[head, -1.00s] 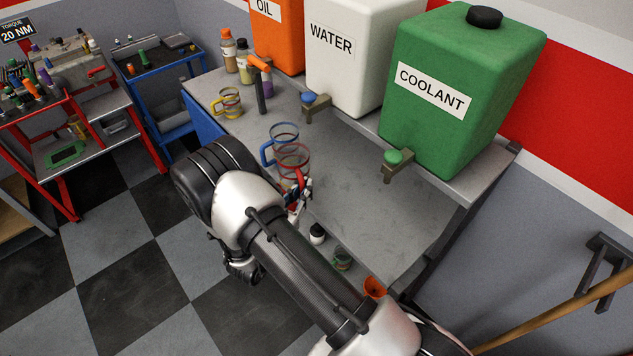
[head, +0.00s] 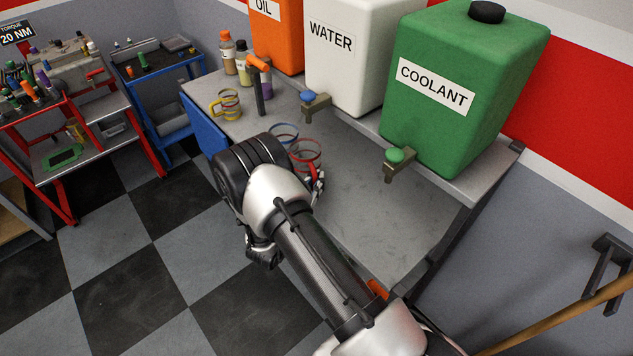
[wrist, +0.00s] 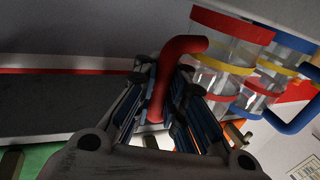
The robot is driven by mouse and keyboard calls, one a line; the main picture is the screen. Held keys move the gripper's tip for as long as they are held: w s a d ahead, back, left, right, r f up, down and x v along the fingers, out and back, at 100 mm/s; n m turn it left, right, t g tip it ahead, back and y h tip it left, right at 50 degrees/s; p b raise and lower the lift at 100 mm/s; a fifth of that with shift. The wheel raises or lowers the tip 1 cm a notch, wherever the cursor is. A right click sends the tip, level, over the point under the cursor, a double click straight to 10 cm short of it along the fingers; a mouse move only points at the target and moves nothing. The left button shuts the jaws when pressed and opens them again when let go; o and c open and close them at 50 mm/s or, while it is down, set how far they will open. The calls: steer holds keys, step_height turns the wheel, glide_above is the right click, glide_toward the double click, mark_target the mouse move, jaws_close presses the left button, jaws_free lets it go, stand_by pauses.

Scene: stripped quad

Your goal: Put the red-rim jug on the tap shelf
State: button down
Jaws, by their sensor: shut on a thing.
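The red-rim jug (head: 307,152) is clear with a red handle. In the head view it is over the grey tap shelf (head: 385,220), in front of the taps; I cannot tell whether its base touches the surface. My gripper (head: 318,182) is mostly hidden behind my arm in the head view. In the wrist view my gripper (wrist: 172,108) is shut on the red handle (wrist: 180,50), and the jug's red rim (wrist: 232,24) shows to the right. My arm hides the jug's lower part in the head view.
A blue-rim jug (head: 283,131) stands close behind the red-rim jug, and a yellow jug (head: 228,104) stands further left. The green coolant tap (head: 398,160) and blue water tap (head: 314,102) overhang the shelf. The shelf's right part is clear.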

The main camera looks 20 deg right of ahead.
steer(key=shift+f, duration=0.2)
steer(key=c, duration=1.7)
jaws_free()
steer(key=shift+o, duration=0.2)
steer(key=shift+r, duration=0.1)
